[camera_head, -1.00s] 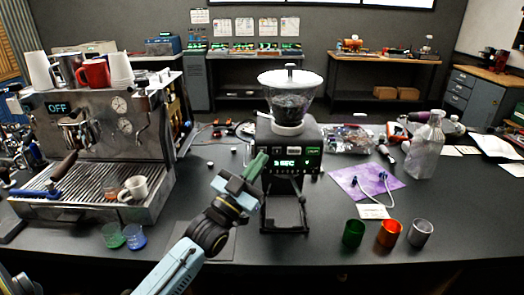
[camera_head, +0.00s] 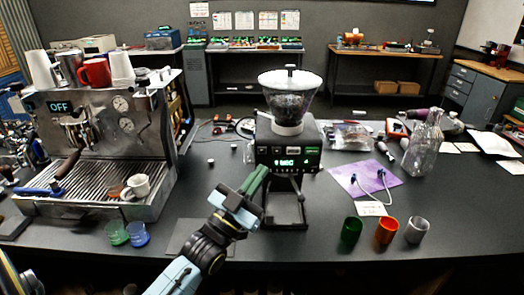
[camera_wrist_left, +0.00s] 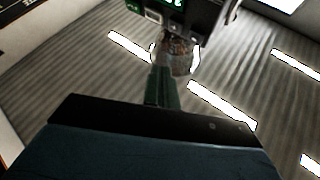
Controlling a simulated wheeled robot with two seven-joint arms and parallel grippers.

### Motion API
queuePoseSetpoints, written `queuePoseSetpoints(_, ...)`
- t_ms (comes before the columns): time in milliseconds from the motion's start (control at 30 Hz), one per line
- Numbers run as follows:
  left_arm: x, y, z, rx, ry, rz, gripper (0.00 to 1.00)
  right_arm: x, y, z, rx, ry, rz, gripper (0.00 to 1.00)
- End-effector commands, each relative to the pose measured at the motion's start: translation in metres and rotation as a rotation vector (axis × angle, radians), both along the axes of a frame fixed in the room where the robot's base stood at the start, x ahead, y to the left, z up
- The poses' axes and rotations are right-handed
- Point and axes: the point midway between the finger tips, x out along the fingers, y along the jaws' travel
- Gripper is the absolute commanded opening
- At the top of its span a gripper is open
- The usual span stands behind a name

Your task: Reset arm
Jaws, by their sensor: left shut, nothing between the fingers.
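My left gripper (camera_head: 256,181) reaches in from the bottom of the head view, with its green fingers shut and nothing between them. The fingertips point up beside the left front of the coffee grinder (camera_head: 288,150). I cannot tell whether they touch it. In the left wrist view, the shut fingers (camera_wrist_left: 163,85) point toward the grinder's lit panel (camera_wrist_left: 165,8) and hopper. My right gripper does not show in either view.
An espresso machine (camera_head: 95,140) with a lit OFF display stands on the left. Green, orange and grey cups stand at the front right. The counter's front middle (camera_head: 310,240) is bare.

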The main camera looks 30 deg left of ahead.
Motion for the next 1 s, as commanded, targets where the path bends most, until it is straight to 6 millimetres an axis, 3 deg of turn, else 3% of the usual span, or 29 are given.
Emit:
queuePoseSetpoints(467, 0.000, -0.003, -0.007, -0.002, 0.046, -0.001, 0.00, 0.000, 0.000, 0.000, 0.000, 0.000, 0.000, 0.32)
queuePoseSetpoints(567, 0.000, -0.010, -0.027, -0.004, 0.166, -0.002, 0.00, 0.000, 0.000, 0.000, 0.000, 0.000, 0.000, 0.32)
queuePoseSetpoints(767, -0.021, -0.033, -0.095, -0.010, 0.565, 0.003, 0.00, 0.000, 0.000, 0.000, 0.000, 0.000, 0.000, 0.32)
queuePoseSetpoints(867, -0.044, -0.042, -0.128, -0.008, 0.777, 0.009, 0.00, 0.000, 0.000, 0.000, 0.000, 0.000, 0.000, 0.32)
queuePoseSetpoints(1000, -0.089, -0.054, -0.169, -0.005, 1.068, 0.024, 0.00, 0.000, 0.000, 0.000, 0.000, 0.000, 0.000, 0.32)
